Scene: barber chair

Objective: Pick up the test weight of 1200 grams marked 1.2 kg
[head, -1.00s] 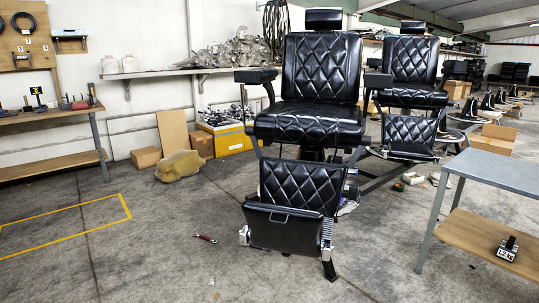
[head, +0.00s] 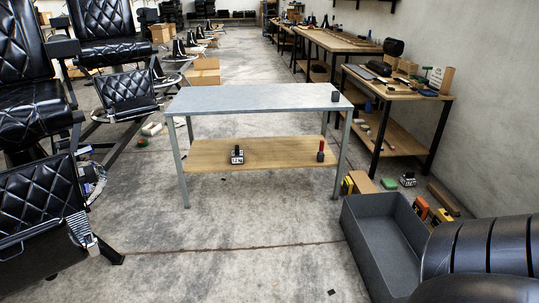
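A small dark weight (head: 237,155) with a white label stands on the lower wooden shelf of a grey-topped table, left of the shelf's middle. The label seems to read 1.2 kg, though it is small. The table's grey top (head: 250,98) is above the weight, and the shelf (head: 275,152) is open at the front. Neither of my grippers is in view.
A red-and-black item (head: 320,151) stands at the shelf's right end, and a dark block (head: 335,96) sits on the top's right corner. Barber chairs (head: 40,200) stand left. Floor before the table is mostly clear.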

